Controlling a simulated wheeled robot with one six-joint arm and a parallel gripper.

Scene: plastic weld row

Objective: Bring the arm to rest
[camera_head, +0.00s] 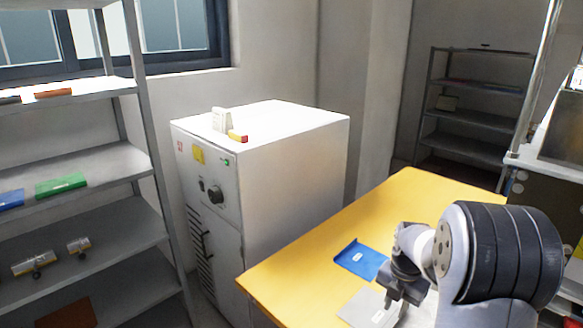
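My arm stands at the lower right of the head view, in front of the yellow table (310,242). My gripper (390,304) points down over the table's front part, just above or at a light grey plate (358,308). The fingers are small and dark here, and I cannot tell whether they are apart or closed. I cannot tell whether the gripper touches the plate. My arm hides the table's right part.
A white cabinet (295,165) with a knob stands behind the table, small items on top. A grey shelf rack (85,160) with blue and green pieces stands at left. A dark rack (478,95) stands at the back. The table's far left part is bare.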

